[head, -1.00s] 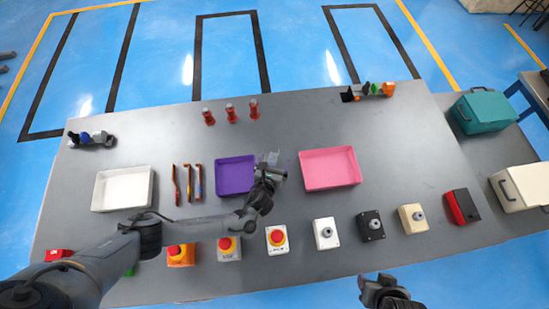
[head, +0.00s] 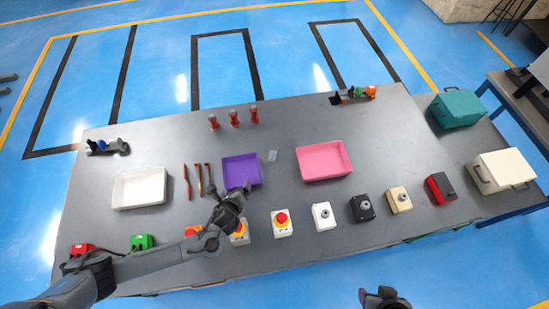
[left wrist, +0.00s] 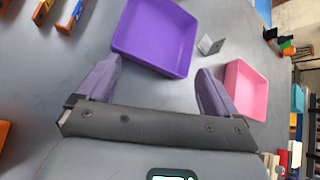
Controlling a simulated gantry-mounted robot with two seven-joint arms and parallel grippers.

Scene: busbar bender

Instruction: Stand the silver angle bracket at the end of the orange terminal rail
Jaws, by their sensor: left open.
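The silver angle bracket (head: 272,156) is on the grey table between the purple and pink trays. In the left wrist view it shows as a small grey bracket (left wrist: 210,45) just beyond the purple tray's corner. The terminal rail with an orange end (head: 354,94) lies at the table's far right edge, with black and green pieces on it. My left gripper (head: 243,189) is open and empty, in front of the purple tray and apart from the bracket. Its spread fingers (left wrist: 158,72) have nothing between them. My right gripper (head: 382,296) is at the bottom edge, its jaws unclear.
A purple tray (head: 241,170) and pink tray (head: 324,161) flank the bracket. A white tray (head: 139,188) and another rail with a blue piece (head: 107,146) are at left. Red posts (head: 234,118) stand behind. Button boxes line the front. Table before the orange-ended rail is clear.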

